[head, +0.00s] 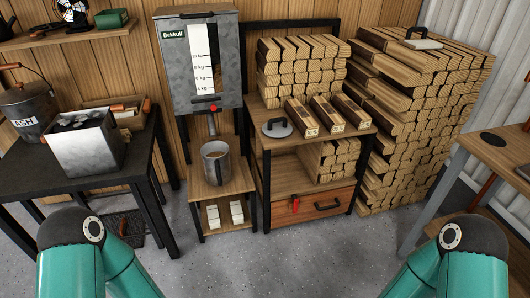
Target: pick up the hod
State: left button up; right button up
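No label names the hod. A grey metal bucket-like vessel (216,168) stands upright on a low wooden stand, under the spout of the grey hopper (202,90) marked "Bekkull". An open square metal container (88,150) with dark contents and a wooden grip sits on the dark table at the left. A dark round bucket marked "ASH" (24,118) stands behind it. I cannot tell for sure which one is the hod; the vessel under the spout is one candidate. Only teal links of my two arms show at the bottom corners; both grippers are out of view.
A wooden shelf unit (313,148) holds stacked briquettes, a round-handled lid (277,128) and a drawer (313,206). A wooden-topped table (497,157) is at the right. The grey floor (270,265) in front is clear.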

aim_at(215, 154)
jog(key=z, duration=0.05)
jog(key=i, duration=1.4)
jog(key=u, duration=0.9)
jog(key=i, duration=0.75)
jog(key=u, duration=0.6)
jog(key=k, duration=0.9)
jog(key=u, duration=0.25)
jog(key=i, duration=0.9)
jog(key=z, duration=0.1)
